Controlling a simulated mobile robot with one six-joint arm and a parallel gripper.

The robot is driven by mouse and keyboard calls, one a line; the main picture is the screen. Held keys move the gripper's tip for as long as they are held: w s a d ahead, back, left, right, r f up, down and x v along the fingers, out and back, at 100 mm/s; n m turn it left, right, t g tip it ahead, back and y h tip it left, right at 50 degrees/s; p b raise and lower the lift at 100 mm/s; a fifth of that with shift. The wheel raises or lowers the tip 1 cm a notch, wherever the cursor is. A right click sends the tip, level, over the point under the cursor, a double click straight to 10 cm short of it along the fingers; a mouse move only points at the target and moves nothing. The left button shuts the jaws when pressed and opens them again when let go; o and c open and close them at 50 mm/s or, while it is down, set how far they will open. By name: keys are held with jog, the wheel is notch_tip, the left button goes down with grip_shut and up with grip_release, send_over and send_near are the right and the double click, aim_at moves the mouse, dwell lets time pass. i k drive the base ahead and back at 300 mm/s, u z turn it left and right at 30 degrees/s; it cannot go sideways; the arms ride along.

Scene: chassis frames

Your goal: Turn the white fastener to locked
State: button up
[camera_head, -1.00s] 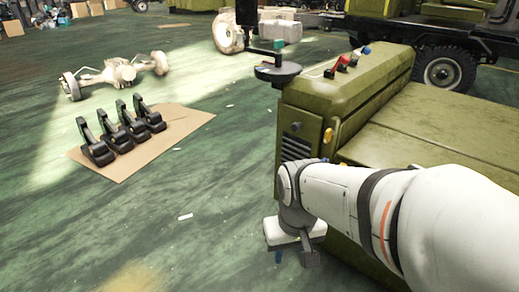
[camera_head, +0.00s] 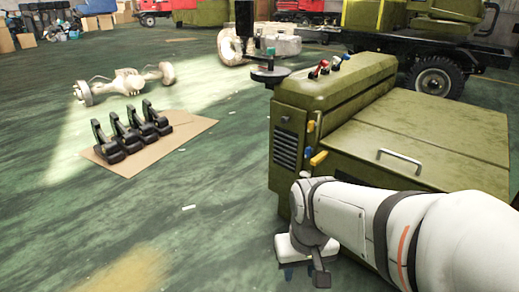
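I cannot make out a white fastener for certain. The green metal cabinet (camera_head: 340,95) stands right of centre. On its top rear edge are small levers: a red one (camera_head: 324,64), a blue-tipped one (camera_head: 336,59) and a pale one that is too small to tell apart clearly. Two yellow fittings, an upper one (camera_head: 311,126) and a lower one (camera_head: 318,158), sit at its near corner. My gripper (camera_head: 304,275) hangs low in front of the cabinet, below these fittings. Its fingers are apart with nothing seen between them. My arm hides the cabinet's lower front.
A silver handle (camera_head: 400,161) is on the cabinet lid. A cardboard sheet (camera_head: 185,125) with several black pedals (camera_head: 130,130) lies on the floor at left. An axle (camera_head: 125,82) lies behind. The green floor between the sheet and the cabinet is clear.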

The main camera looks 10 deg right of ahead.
aim_at(306, 174)
jog(key=u, duration=5.75)
jog(key=k, duration=0.95)
jog(key=z, duration=5.75)
